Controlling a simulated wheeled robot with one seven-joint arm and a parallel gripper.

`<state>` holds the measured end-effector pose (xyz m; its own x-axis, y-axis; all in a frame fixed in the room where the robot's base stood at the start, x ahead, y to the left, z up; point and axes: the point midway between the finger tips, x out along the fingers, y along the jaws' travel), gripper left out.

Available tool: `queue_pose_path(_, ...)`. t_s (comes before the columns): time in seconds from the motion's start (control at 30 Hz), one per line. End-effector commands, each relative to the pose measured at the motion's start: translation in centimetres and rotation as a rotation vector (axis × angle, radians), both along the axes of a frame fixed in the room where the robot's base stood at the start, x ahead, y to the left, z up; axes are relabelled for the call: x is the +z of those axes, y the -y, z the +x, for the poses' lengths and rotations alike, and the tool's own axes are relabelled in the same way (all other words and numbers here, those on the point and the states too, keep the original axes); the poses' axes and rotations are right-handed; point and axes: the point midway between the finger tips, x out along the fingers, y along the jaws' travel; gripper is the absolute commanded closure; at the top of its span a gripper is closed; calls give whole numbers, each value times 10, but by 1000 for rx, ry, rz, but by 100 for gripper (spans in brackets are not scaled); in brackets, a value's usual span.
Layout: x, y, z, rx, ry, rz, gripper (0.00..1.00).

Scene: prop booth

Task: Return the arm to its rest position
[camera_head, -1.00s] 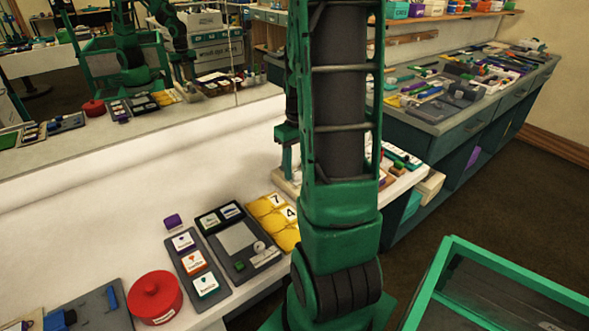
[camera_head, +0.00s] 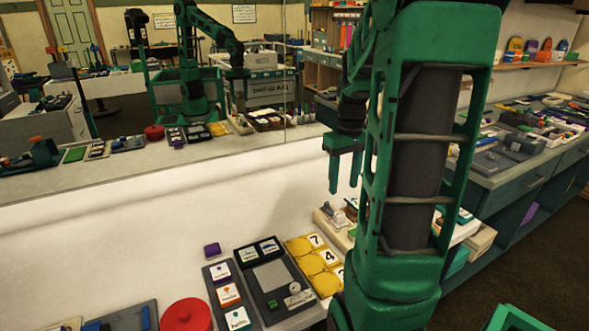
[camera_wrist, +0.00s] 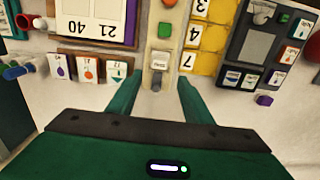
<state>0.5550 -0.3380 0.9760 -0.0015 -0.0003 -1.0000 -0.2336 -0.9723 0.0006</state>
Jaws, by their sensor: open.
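My green arm rises on the right of the head view. My gripper (camera_head: 345,184) hangs from it with its two fingers pointing down, apart and empty, above the right part of the white counter (camera_head: 120,235). In the wrist view, the fingers (camera_wrist: 158,88) spread to either side of a narrow pale board (camera_wrist: 157,60) with a small white block (camera_wrist: 159,59) on it. Nothing is between the fingertips. Part of the counter behind my arm is hidden.
The counter holds a red lidded pot (camera_head: 187,316), a dark tray with cards (camera_head: 229,294), a grey panel (camera_head: 270,275), yellow number tiles (camera_head: 312,262) and a purple block (camera_head: 212,250). A mirror along the back reflects my arm. A cluttered side bench (camera_head: 530,160) stands at right.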

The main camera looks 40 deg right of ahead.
Motion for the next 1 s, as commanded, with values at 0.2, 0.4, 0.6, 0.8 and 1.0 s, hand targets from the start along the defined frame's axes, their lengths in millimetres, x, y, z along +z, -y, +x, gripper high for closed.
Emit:
queue_pose_path(0.2,0,0,0,0,0,0,54)
queue_pose_path(0.4,6,-27,-12,-34,2,1,54)
queue_pose_path(0.6,14,-88,-52,-134,5,4,54)
queue_pose_path(0.8,9,-137,-99,-238,2,7,54)
queue_pose_path(1.0,0,-161,-130,-303,-3,9,54)
